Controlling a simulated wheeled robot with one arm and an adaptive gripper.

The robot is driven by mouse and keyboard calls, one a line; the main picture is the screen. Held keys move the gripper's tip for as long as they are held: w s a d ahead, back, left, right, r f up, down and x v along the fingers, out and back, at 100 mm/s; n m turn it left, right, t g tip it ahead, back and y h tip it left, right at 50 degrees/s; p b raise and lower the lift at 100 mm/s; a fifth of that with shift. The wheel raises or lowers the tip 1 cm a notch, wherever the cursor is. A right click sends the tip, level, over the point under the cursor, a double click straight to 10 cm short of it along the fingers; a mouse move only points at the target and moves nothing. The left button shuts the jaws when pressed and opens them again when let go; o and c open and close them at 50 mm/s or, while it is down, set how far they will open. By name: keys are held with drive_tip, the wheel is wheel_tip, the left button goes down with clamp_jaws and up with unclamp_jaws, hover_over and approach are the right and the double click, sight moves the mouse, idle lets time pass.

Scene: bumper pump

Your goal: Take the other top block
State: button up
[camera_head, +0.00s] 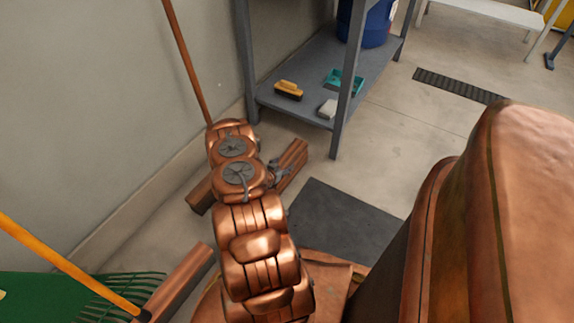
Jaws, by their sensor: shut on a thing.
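A brown wooden block (293,160) shows to the right of my arm, near the shelf's front leg. My gripper (279,170) is small and dark in the head view and is shut on this block, with its fingers partly hidden. Another brown block (201,195) lies low beside the wall, left of my arm, which covers part of it. A longer brown block (180,283) lies at the lower left, partly cut off by the frame. I cannot tell whether the held block is clear of what is under it.
A green rake (120,290) lies at lower left. A dark mat (340,222) covers floor right of my arm. Open floor lies beyond the shelf.

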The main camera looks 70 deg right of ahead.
clamp_jaws()
drive_tip(key=shift+r, duration=0.1)
drive_tip(key=shift+r, duration=0.25)
wheel_tip(320, 180, up, 3)
drive_tip(key=shift+r+p, duration=0.1)
drive_tip(key=shift+p, duration=0.8)
drive_tip(key=s+a+r+p, duration=0.1)
drive_tip(key=s+a+p, duration=0.1)
drive_tip(key=a, duration=1.3)
drive_tip(key=shift+s+a+p, duration=0.35)
drive_tip(key=shift+s+p, duration=0.05)
drive_tip(key=shift+p, duration=0.3)
